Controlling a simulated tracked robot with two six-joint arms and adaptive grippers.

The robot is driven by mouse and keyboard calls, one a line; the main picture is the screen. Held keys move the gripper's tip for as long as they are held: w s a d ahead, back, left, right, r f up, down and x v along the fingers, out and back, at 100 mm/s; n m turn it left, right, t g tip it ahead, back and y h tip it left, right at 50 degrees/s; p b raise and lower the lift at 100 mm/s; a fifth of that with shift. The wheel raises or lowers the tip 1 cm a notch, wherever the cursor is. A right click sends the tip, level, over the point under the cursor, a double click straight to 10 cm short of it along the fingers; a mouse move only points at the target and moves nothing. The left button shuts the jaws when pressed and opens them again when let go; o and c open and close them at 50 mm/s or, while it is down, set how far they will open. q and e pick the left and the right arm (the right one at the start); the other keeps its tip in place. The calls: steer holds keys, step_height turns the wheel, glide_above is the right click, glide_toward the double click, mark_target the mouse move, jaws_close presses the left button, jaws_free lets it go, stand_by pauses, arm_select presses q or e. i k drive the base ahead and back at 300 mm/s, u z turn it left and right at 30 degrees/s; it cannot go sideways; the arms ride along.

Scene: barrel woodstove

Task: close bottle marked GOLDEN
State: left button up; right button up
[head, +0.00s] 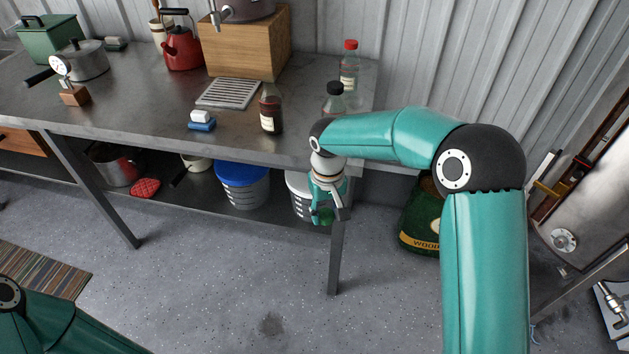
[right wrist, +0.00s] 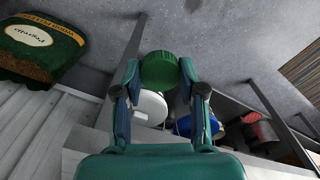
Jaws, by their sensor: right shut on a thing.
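My right gripper (head: 325,205) points down in front of the bench's front edge, shut on a green cap (head: 322,215). The right wrist view shows the round, ribbed green cap (right wrist: 160,70) between the two fingertips. A dark brown bottle (head: 271,112) with a pale label stands upright near the bench's front edge, left of my right gripper; I see no cap on it. A bottle with a black cap (head: 335,88) is partly hidden behind my right arm. A clear bottle with a red cap (head: 350,66) stands farther back. I cannot read GOLDEN on any label. My left gripper is out of view.
The metal bench (head: 150,100) also holds a red kettle (head: 182,48), a slatted drain tray (head: 228,93), a blue-and-white sponge (head: 202,121) and a wooden box (head: 245,48). A blue-lidded bucket (head: 242,187) sits on the lower shelf. A green sack (head: 420,228) stands right of the bench leg.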

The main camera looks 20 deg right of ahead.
mark_target(270, 100)
steer(key=k, duration=1.35)
steer(key=z, duration=0.2)
steer(key=i, duration=0.6)
steer(key=z, duration=0.65)
steer(key=i, duration=1.2)
steer(key=u, duration=0.45)
